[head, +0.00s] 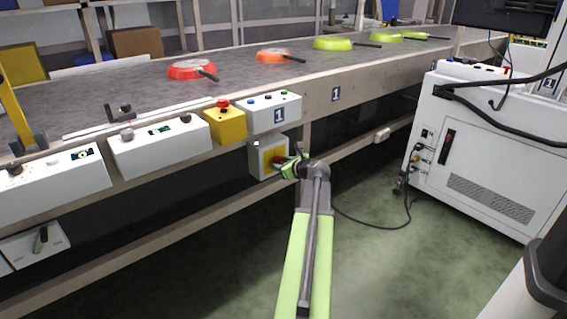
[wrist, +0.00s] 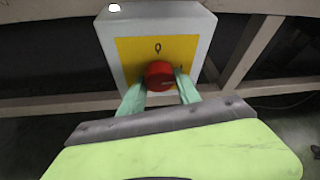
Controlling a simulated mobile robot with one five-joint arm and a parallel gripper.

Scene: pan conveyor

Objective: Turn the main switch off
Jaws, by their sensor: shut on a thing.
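The main switch is a red rotary knob (wrist: 159,74) on a yellow plate (wrist: 129,52) fixed to a grey-white box (wrist: 190,30). In the head view the box (head: 257,160) hangs below the conveyor edge, with part of the knob hidden by my gripper. My gripper (wrist: 160,88) has its two green fingers on either side of the red knob, shut on it. In the head view my gripper (head: 284,167) reaches the front of the box. A "0" mark shows above the knob. The knob's pointer direction is hard to tell.
Above the box are a white button panel (head: 270,112) and a yellow box with a red emergency button (head: 225,122). Red, orange and green pans lie on the conveyor (head: 130,90). A white cabinet (head: 480,150) stands right. Green floor between is mostly clear, with a black cable.

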